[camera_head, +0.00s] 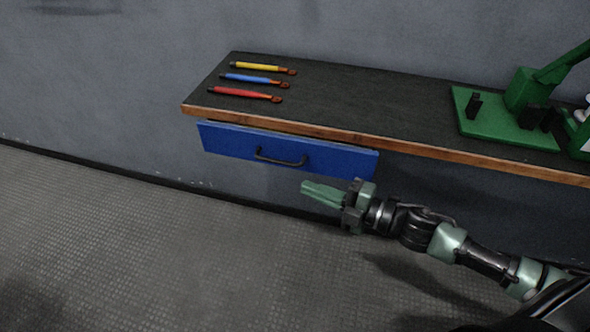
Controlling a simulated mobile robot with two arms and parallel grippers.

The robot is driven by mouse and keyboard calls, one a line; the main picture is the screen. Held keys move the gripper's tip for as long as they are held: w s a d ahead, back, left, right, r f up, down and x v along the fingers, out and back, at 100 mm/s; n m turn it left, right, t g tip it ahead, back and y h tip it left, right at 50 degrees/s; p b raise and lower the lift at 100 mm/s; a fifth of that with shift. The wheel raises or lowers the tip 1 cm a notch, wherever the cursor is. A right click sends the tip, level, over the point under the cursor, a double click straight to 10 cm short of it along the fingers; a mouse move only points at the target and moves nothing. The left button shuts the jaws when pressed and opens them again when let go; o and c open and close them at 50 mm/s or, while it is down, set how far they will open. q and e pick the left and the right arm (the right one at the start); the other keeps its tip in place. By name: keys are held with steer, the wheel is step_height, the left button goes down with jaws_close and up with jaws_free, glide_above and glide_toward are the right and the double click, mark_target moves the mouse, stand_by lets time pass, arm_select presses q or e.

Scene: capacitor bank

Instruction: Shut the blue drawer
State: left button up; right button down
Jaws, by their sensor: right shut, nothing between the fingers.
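The blue drawer (230,141) hangs under the left part of the workbench. Its front, with a dark curved handle (281,160), appears a little forward of the bench edge; how far it stands open is hard to tell. My right gripper (306,191) reaches in from the right, its green fingers together and empty. It is in front of and just below the drawer front, right of the handle, apart from it in the picture. My left gripper is not in view.
The dark workbench (360,100) with a wooden edge runs along the grey wall. Yellow (257,67), blue (250,79) and red (240,94) handled tools lie on its left end. A green fixture (500,125) stands on the right. The floor in front is clear.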

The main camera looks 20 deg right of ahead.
mark_target(300, 158)
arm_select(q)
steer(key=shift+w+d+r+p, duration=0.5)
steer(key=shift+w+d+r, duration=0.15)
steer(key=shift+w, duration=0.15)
arm_select(e)
steer(key=w+a+f, duration=0.1)
steer(key=w, duration=0.7)
steer(key=shift+a, duration=0.4)
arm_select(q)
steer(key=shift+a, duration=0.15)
arm_select(e)
steer(key=shift+f, duration=0.1)
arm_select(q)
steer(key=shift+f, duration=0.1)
arm_select(e)
steer(key=w+d, duration=0.1)
steer(key=w+d+b, duration=0.1)
steer(key=w, duration=0.1)
steer(key=shift+w+d, duration=0.2)
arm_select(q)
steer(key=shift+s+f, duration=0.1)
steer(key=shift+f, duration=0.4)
arm_select(e)
steer(key=shift+d, duration=0.1)
